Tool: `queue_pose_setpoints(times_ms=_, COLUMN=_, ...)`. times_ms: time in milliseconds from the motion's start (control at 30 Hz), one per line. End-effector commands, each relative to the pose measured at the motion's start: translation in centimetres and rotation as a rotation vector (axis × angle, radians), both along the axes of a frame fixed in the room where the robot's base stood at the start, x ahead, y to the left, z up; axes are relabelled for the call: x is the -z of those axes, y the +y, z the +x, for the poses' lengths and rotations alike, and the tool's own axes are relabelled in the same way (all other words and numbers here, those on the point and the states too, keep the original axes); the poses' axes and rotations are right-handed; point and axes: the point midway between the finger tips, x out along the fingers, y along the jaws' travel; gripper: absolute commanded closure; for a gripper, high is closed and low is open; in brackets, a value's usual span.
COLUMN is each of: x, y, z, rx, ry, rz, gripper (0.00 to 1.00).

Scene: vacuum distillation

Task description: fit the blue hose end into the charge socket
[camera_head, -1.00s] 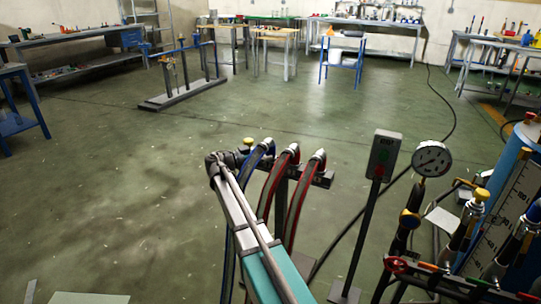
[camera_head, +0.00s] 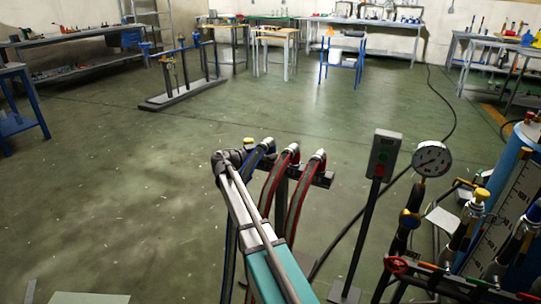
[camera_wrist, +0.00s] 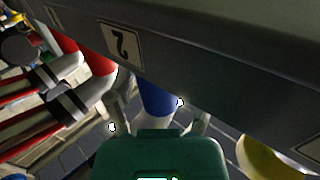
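My gripper shows in the wrist view (camera_wrist: 160,122) as a green body with a grey finger on either side of the blue hose end (camera_wrist: 157,98). Gaps seem to show between the fingers and the hose end, so the gripper looks open around it. The hose end sits under a dark rack bar (camera_wrist: 240,80) with a "2" label. In the head view, the blue hose (camera_head: 258,155) hangs at the rack's left end, partly hidden by my arm, and my gripper is hidden there too. I cannot identify the charge socket in either view.
Two red hoses (camera_head: 282,165) hang right of the blue one. A switch box on a post (camera_head: 384,155), a pressure gauge (camera_head: 432,158) and a blue tank with a scale (camera_head: 510,185) stand at right. A low stand with posts (camera_head: 185,95) is farther back.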

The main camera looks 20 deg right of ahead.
Motion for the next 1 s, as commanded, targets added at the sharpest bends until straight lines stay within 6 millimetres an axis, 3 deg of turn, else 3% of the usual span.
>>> queue_pose_setpoints(times_ms=33, x=0.0, y=0.0, z=0.0, rx=0.000, ry=0.000, rz=0.000, gripper=0.52)
queue_pose_setpoints(times_ms=300, x=0.0, y=0.0, z=0.0, rx=0.000, ry=0.000, rz=0.000, gripper=1.00)
queue_pose_setpoints(times_ms=733, x=-0.3, y=0.0, z=0.0, rx=0.001, ry=0.000, rz=-0.001, gripper=1.00)
queue_pose_setpoints(times_ms=1000, x=-1.6, y=-0.1, z=0.0, rx=0.001, ry=0.000, rz=-0.001, gripper=1.00)
